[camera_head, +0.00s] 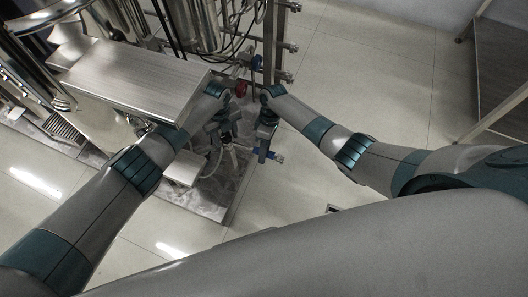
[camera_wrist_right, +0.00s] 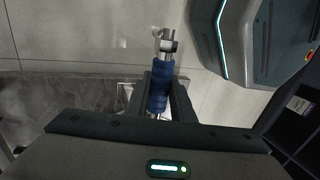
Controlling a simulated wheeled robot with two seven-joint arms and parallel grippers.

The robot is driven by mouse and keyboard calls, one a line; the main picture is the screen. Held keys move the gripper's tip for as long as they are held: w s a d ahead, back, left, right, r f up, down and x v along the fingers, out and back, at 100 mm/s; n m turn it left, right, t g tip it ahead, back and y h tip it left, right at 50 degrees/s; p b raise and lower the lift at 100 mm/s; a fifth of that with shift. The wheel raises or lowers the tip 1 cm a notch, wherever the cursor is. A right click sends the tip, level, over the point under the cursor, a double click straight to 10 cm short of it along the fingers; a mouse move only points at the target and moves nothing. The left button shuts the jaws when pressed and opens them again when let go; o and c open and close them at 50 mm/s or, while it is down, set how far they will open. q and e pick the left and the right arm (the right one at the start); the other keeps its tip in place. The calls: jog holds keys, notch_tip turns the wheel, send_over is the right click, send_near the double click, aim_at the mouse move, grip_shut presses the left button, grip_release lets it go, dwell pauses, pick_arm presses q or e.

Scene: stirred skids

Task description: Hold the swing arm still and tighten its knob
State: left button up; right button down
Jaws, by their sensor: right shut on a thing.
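The swing arm shows in the right wrist view as a metal bar with a blue sleeve (camera_wrist_right: 159,88) and a silver collar near its end. My right gripper (camera_wrist_right: 161,98) is shut on the blue sleeve, one dark finger on each side. In the head view the right gripper (camera_head: 264,153) points down, with the blue end of the swing arm (camera_head: 279,157) sticking out beside it. My left gripper (camera_head: 224,143) is just left of it, low by the skid; its fingers are too small and cluttered to read. I cannot make out the swing arm's knob for certain.
A red round handle (camera_head: 241,88) and a blue part (camera_head: 257,63) sit on the pipework behind my wrists. A steel box (camera_head: 135,78) stands close to my left arm.

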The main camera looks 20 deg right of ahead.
pick_arm(q)
jog(key=n, duration=0.3)
jog(key=shift+d, duration=0.1)
jog(key=shift+n, duration=0.3)
jog(key=shift+n, duration=1.6)
jog(key=shift+c, duration=0.4)
jog(key=c, duration=0.8)
